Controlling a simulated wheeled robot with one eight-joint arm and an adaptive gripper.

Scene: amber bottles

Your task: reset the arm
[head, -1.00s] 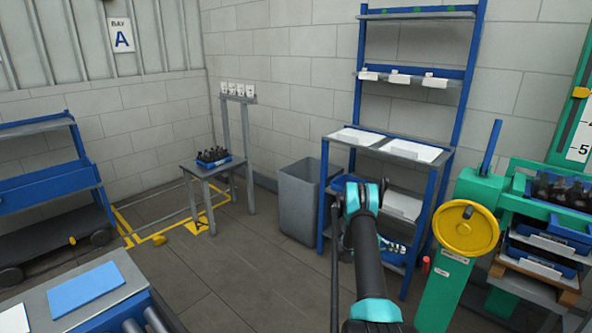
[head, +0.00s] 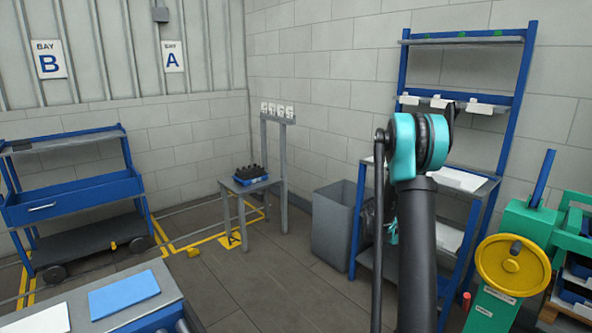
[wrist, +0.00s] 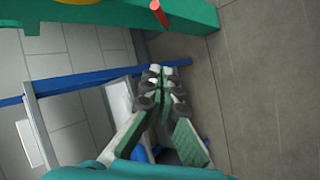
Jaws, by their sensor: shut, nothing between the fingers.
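My gripper (wrist: 162,88) shows in the wrist view, its fingertips together with nothing between them. It hangs over a background of grey floor, blue shelf frame and green frame, touching none of them as far as I can see. In the head view my arm stands raised at the right of centre, with its teal and black joint in front of the blue shelf rack (head: 516,92). The gripper is mostly hidden behind my arm there.
A grey bin (head: 332,222) stands left of my arm. A small table (head: 232,187) holds a blue crate of dark bottles (head: 251,174). A blue cart (head: 72,197) is at the left. A green stand with a yellow wheel (head: 512,266) is at the right.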

